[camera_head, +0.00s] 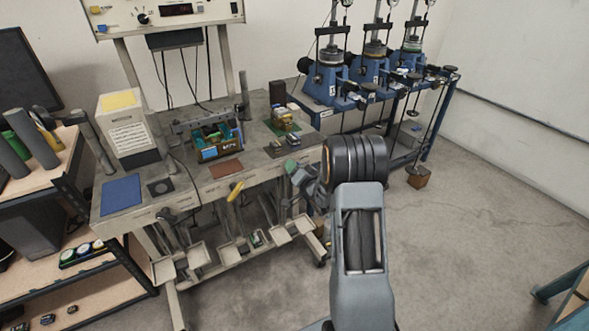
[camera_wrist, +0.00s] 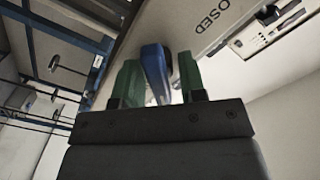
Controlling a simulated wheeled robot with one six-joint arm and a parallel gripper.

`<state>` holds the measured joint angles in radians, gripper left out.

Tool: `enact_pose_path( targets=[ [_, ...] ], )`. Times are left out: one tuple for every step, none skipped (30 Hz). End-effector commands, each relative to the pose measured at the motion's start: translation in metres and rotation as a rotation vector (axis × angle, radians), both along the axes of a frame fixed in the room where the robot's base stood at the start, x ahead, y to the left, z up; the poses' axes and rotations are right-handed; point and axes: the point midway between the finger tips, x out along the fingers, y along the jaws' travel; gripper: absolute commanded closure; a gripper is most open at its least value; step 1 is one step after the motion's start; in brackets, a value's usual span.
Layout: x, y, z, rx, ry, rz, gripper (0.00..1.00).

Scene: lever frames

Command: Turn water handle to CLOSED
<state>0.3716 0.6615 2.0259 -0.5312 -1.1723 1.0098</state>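A blue handle (camera_wrist: 154,68) shows in the wrist view, sticking out from a pale panel (camera_wrist: 160,25). The letters "OSED" are printed on the panel to the right of it. My gripper (camera_wrist: 158,72) has its two green fingers apart, one on each side of the blue handle. A thin light gap shows between the handle and the right finger; contact on the left is unclear. In the head view my gripper (camera_head: 297,172) is at the bench's front edge, partly hidden by my wrist. The blue handle cannot be made out there.
A yellow handle (camera_head: 236,190) sits on the bench's front, left of my gripper. The workbench (camera_head: 215,171) carries a tool box (camera_head: 218,150) and other items. Blue test machines (camera_head: 328,85) stand at the back right.

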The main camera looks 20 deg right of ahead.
Motion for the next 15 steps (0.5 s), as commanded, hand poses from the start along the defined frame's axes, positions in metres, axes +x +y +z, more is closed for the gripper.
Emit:
enact_pose_path(
  targets=[
    [-0.0001, -0.0001, 0.0001, 0.0, 0.0, 0.0, 0.67],
    [-0.0001, 0.0, 0.0001, 0.0, 0.0, 0.0, 0.7],
    [-0.0001, 0.0, 0.0001, 0.0, 0.0, 0.0, 0.74],
    [-0.0002, 0.0, 0.0001, 0.0, 0.0, 0.0, 0.77],
    [-0.0002, -0.0001, 0.0001, 0.0, 0.0, 0.0, 0.79],
    [-0.0002, 0.0, 0.0001, 0.0, 0.0, 0.0, 0.83],
    [-0.0002, 0.0, 0.0001, 0.0, 0.0, 0.0, 0.86],
    [-0.0002, 0.0, 0.0001, 0.0, 0.0, 0.0, 0.89],
    [-0.0002, 0.0, 0.0001, 0.0, 0.0, 0.0, 0.93],
    [-0.0002, 0.0, 0.0001, 0.0, 0.0, 0.0, 0.96],
    [-0.0002, -0.0001, 0.0001, 0.0, 0.0, 0.0, 0.96],
    [-0.0002, -0.0001, 0.0001, -0.001, 0.0, 0.0, 0.96],
    [-0.0002, -0.0001, -0.0001, -0.003, 0.0, 0.0, 0.96],
    [-0.0003, -0.0001, -0.0004, -0.005, -0.001, 0.0, 0.96],
    [-0.0003, -0.0001, -0.0006, -0.01, -0.001, 0.0, 0.96]
  ],
)
